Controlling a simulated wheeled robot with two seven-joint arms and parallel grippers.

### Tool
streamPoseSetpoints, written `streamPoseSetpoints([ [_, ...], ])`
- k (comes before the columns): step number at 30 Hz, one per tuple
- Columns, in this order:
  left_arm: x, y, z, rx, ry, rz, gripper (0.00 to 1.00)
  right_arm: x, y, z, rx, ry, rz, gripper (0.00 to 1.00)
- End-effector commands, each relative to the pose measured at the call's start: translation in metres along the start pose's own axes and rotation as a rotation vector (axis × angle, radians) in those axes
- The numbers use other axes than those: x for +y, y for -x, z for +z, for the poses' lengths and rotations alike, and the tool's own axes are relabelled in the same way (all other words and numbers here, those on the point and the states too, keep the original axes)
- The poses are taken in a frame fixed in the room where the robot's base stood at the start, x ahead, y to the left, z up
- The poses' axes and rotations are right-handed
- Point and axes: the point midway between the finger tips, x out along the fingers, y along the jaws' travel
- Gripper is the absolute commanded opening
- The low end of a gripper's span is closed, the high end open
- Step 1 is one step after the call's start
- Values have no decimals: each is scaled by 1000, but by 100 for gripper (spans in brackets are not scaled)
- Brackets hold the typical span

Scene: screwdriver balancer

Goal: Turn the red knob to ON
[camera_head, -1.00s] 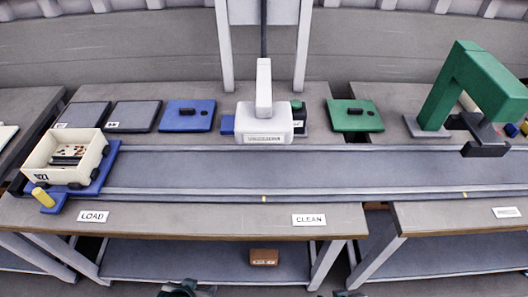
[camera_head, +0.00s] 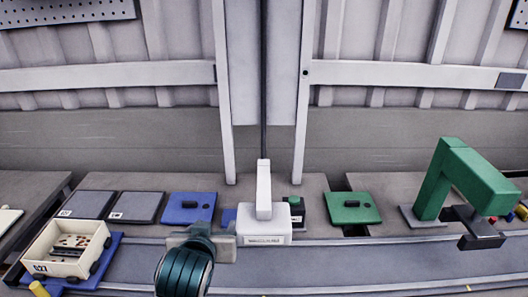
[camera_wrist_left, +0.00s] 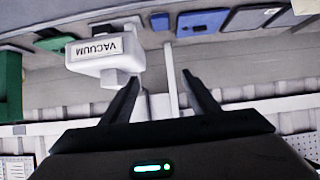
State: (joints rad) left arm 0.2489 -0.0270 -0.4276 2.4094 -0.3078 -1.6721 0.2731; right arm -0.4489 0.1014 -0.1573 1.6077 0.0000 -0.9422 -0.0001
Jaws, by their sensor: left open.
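I cannot make out a red knob for certain. A tiny red spot (camera_head: 493,219) shows beside the green arch-shaped machine (camera_head: 468,180) at the right of the head view, too small to identify. My left gripper (camera_head: 212,240) is raised over the conveyor, just left of the white vacuum unit (camera_head: 264,238) in the picture. In the left wrist view, which is upside down, its two dark fingers (camera_wrist_left: 160,88) are apart with nothing between them. The vacuum unit (camera_wrist_left: 104,50) shows beyond them with its "VACUUM" label. My right gripper is out of view.
A cream bin (camera_head: 68,250) stands on a blue base (camera_head: 110,258) at the left. Blue (camera_head: 188,208) and green (camera_head: 352,208) plates lie on the back bench. A small green-topped device (camera_head: 296,208) sits behind the vacuum unit. The conveyor (camera_head: 390,265) is clear to the right.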

Motion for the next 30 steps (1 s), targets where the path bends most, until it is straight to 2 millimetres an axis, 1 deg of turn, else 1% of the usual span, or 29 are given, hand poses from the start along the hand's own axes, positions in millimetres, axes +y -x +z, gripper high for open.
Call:
streamPoseSetpoints([
  [1, 8, 5, -31, 54, 9, 2, 55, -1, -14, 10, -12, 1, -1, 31],
  [2, 12, 8, -46, 81, 15, 3, 55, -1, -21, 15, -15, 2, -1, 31],
  [3, 18, 13, -66, 118, 22, 2, 55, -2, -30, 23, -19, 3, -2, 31],
  [5, 26, 21, -95, 173, 34, 3, 55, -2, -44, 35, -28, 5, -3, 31],
  [6, 31, 28, -115, 210, 41, 3, 55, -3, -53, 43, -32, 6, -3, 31],
  [8, 40, 40, -144, 267, 53, 6, 55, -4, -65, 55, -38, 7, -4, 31],
  [9, 45, 49, -162, 305, 60, 8, 55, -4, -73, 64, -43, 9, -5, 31],
  [11, 53, 64, -190, 362, 72, 10, 55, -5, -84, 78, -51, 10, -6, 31],
  [12, 58, 74, -207, 400, 79, 13, 55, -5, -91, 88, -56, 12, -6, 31],
  [14, 66, 92, -232, 457, 92, 17, 55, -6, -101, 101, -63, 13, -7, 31],
  [15, 72, 104, -248, 495, 98, 19, 55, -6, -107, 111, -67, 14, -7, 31],
  [17, 79, 124, -272, 554, 110, 25, 55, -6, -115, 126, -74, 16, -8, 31],
  [18, 85, 138, -287, 593, 117, 29, 55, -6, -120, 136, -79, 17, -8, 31],
  [20, 93, 160, -308, 653, 130, 36, 55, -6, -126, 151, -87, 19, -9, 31],
  [21, 97, 175, -321, 692, 137, 39, 55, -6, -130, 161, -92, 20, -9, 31],
  [24, 109, 211, -347, 779, 154, 51, 55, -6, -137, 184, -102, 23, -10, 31],
  [27, 117, 241, -366, 850, 168, 61, 55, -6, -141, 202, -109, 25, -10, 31],
  [30, 123, 261, -376, 895, 177, 69, 55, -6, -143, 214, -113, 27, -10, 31],
])
